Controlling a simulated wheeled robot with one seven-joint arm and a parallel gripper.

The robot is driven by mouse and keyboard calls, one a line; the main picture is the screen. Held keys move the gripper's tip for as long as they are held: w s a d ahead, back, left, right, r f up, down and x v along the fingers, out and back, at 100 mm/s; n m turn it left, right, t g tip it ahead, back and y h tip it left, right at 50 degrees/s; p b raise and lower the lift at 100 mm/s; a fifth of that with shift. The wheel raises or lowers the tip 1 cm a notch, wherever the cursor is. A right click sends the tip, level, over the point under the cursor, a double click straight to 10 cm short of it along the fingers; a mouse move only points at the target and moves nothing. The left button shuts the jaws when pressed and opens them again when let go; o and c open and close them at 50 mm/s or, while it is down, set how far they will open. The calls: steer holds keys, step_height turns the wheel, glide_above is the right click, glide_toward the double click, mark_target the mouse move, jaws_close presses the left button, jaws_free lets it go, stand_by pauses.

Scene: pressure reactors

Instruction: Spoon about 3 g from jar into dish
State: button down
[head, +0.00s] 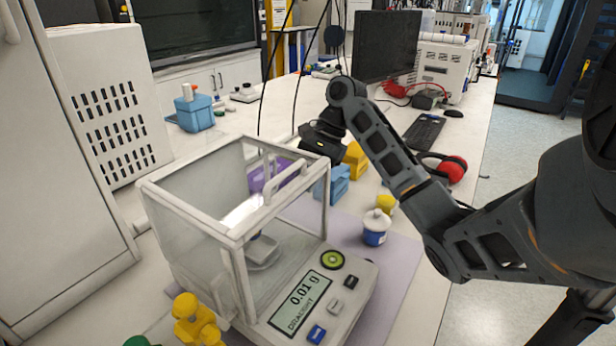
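A small jar (375,228) with a blue and white body and a white top stands on the purple mat, right of the balance. A pale dish (262,252) sits on the pan inside the glass-walled balance (339,296), whose display reads 0.01 g. My gripper (316,146) is above and behind the balance, at the end of my arm reaching in from the right. Its fingers are too dark and small to make out, so I cannot tell whether they are open or hold anything. I cannot make out a spoon for certain.
Blue (331,185) and yellow (355,160) holders stand behind the balance. A small yellow object (386,203) is behind the jar. A yellow stand (195,320) is at the front left. Red headphones (452,167) and a keyboard (425,132) lie farther back.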

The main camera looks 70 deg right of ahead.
steer(key=t, duration=0.1)
steer(key=n+t, duration=0.1)
steer(key=t, duration=0.1)
steer(key=shift+s+a+h, duration=0.1)
steer(key=shift+s+h, duration=0.1)
steer(key=shift+h, duration=0.1)
steer(key=shift+t, duration=0.3)
steer(key=shift+s+f+t, duration=0.15)
steer(key=shift+f+t, duration=0.05)
steer(key=shift+t, duration=0.1)
steer(key=t, duration=0.2)
steer(key=f+n+t+b, duration=0.1)
steer(key=t, duration=0.1)
steer(key=s+n+t, duration=0.1)
steer(key=t, duration=0.1)
steer(key=shift+f+t, duration=0.25)
steer(key=shift+t, duration=0.05)
stand_by(0.3)
